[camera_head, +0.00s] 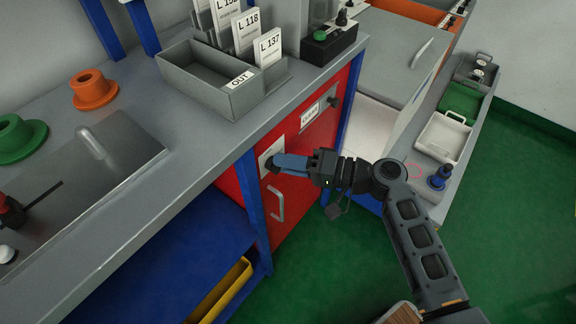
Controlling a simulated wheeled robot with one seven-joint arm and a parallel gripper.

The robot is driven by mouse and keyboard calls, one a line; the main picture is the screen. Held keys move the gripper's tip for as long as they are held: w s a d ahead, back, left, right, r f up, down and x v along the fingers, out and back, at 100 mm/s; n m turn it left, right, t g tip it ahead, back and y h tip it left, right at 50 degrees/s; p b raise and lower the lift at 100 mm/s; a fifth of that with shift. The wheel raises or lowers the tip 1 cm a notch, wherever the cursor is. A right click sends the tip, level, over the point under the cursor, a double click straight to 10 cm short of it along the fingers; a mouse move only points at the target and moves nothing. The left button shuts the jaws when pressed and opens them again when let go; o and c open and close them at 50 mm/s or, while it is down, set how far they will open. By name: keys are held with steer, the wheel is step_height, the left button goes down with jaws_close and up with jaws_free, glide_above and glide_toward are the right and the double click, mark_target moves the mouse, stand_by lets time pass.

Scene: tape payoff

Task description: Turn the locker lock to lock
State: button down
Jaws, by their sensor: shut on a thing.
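The red locker door (290,217) is under the right end of the grey bench. A light plate (266,152) sits near its upper left corner, with a dark round lock knob (270,164) on it, mostly hidden by my gripper. My gripper (280,163) reaches in from the right, and its blue-grey fingers are shut on the lock. The exact angle of the lock cannot be told. A grey bar handle (277,204) is just below. The door looks closed.
A grey card box (212,90) marked OUT stands on the bench above. A dark knob (334,101) and a white label (309,117) are on the locker's right side. A low side counter with a white tray (443,140) and a blue knob (438,178) is right of my arm. Green floor is free below.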

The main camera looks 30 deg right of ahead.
steer(key=shift+w+a+f+m+t+y+b, duration=0.1)
steer(key=shift+f+m+t+y+b, duration=0.15)
steer(key=shift+m, duration=0.45)
steer(key=shift+f+m+t+y+b, duration=0.15)
steer(key=shift+m+y+b, duration=0.15)
steer(key=shift+m, duration=0.4)
steer(key=shift+r, duration=0.15)
steer(key=c, duration=1.1)
jaws_free()
steer(key=shift+c, duration=0.2)
steer(key=v, duration=0.7)
steer(key=shift+s+d, duration=0.25)
steer(key=shift+s, duration=0.05)
